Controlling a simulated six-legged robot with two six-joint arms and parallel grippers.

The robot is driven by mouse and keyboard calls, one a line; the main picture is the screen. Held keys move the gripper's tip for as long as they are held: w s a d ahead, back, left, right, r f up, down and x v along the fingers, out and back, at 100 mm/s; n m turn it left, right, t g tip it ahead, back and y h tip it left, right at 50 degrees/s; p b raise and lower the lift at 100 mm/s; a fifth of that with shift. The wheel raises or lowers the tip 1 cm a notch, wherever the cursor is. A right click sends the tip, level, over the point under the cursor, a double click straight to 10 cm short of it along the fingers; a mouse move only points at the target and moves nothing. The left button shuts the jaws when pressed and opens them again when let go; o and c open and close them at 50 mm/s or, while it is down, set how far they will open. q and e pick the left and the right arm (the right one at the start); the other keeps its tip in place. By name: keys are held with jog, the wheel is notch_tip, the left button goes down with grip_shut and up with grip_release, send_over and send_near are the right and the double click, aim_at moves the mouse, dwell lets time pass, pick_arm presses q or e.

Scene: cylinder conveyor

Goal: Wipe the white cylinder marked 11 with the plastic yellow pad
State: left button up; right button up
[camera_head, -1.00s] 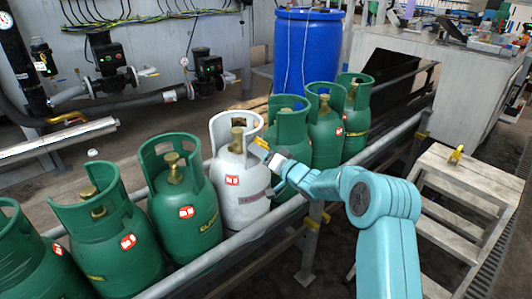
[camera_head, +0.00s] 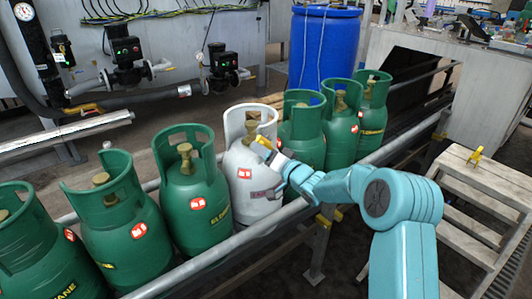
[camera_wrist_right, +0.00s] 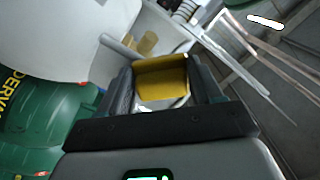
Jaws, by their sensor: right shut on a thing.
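The white cylinder (camera_head: 243,198) stands upright in the row, with a red-and-white label and a brass valve inside its collar. The number on it is too small to read. My right gripper (camera_head: 272,152) is at its upper right side, shut on the yellow pad (camera_head: 263,142). In the right wrist view the pad (camera_wrist_right: 162,80) sits between the two jaws, with the white cylinder (camera_wrist_right: 75,40) just beyond at the upper left. I cannot tell whether the pad touches the cylinder. My left gripper is not in view.
Green cylinders stand close on both sides, including one to the left (camera_head: 190,215) and one to the right (camera_head: 303,150). A metal rail (camera_head: 225,247) runs along their front. Wooden steps (camera_head: 470,180) with a small yellow item (camera_head: 475,155) stand at the right. A blue drum (camera_head: 325,45) is behind.

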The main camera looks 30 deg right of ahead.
jog(key=shift+s+d+b, duration=0.2)
jog(key=shift+s, duration=1.3)
jog(key=shift+s+d+b, duration=0.15)
jog(key=shift+s+b, duration=0.05)
jog(key=shift+s, duration=1.25)
jog(key=s, duration=0.3)
jog(key=shift+d, duration=0.2)
jog(key=w, duration=0.7)
jog(key=shift+a, duration=0.45)
jog(key=shift+w+a+p, duration=0.1)
jog(key=shift+w+p, duration=0.3)
jog(key=shift+w, duration=0.6)
